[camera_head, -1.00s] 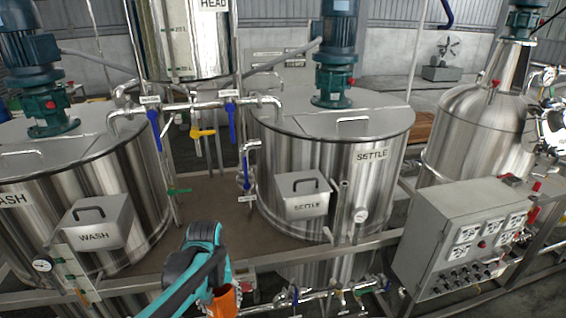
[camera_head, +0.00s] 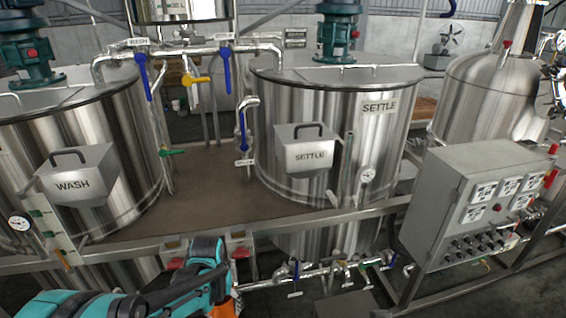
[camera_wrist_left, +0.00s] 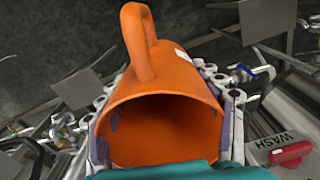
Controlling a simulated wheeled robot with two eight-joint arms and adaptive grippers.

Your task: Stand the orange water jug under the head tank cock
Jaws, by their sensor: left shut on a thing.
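The orange water jug (camera_wrist_left: 180,75) fills the middle of the left wrist view, its open mouth towards the camera and its loop handle at the top. My left gripper (camera_wrist_left: 165,110) is shut around it, with pale finger links on both sides. In the head view only a small orange part of the jug (camera_head: 229,306) shows at the bottom edge, beside my left gripper (camera_head: 222,290). The head tank (camera_head: 178,10) is cut off at the top. A yellow-handled cock (camera_head: 197,79) hangs below it, above and well behind my gripper. My right gripper is out of view.
The wash tank (camera_head: 110,130) stands left and the settle tank (camera_head: 300,110) right, with a brown deck (camera_head: 205,195) between them. A frame rail (camera_head: 330,217) and low pipes with valves (camera_head: 295,280) lie in front. A control box (camera_head: 465,205) stands right.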

